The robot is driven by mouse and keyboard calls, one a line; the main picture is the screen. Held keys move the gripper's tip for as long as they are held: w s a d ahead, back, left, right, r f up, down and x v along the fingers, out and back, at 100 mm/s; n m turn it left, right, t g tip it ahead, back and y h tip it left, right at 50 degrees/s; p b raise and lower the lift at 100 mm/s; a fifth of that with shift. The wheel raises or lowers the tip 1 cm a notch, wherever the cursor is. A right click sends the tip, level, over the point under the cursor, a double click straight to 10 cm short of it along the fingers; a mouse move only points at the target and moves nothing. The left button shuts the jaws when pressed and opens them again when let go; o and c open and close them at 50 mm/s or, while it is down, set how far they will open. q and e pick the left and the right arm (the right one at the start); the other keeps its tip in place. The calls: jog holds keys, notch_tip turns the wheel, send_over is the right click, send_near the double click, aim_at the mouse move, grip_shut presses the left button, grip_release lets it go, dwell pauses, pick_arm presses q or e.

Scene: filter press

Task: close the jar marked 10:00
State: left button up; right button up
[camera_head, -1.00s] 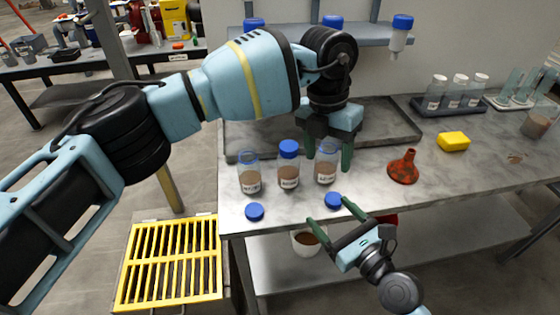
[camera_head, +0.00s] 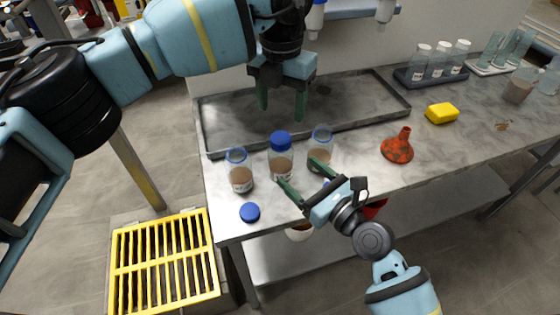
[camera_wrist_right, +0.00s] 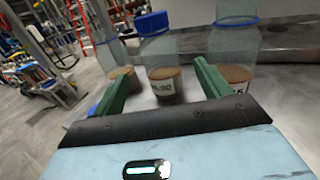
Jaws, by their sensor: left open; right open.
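Three jars with brown contents stand in a row on the bench. The left jar (camera_head: 240,178) and right jar (camera_head: 321,148) have no lid on. The middle jar (camera_head: 281,163) wears a blue lid. It also shows between my right fingers in the right wrist view (camera_wrist_right: 163,86). The labels are too small or blurred to tell which reads 10:00. A loose blue lid (camera_head: 250,212) lies in front of the left jar. The other loose lid is mostly hidden by my right gripper (camera_head: 297,172), which is open in front of the middle and right jars. My left gripper (camera_head: 283,108) is open and empty above the tray, behind the jars.
A shallow grey tray (camera_head: 385,106) lies behind the jars. A red funnel (camera_head: 397,148) and a yellow sponge (camera_head: 442,113) are to the right. Racks of vials stand farther back right. A yellow grating (camera_head: 165,262) is on the floor at left.

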aim_at(280, 138)
jog(key=shift+x, duration=3.85)
grip_shut()
pick_arm(q)
jog(key=shift+f, duration=0.15)
jog(key=shift+f, duration=3.9)
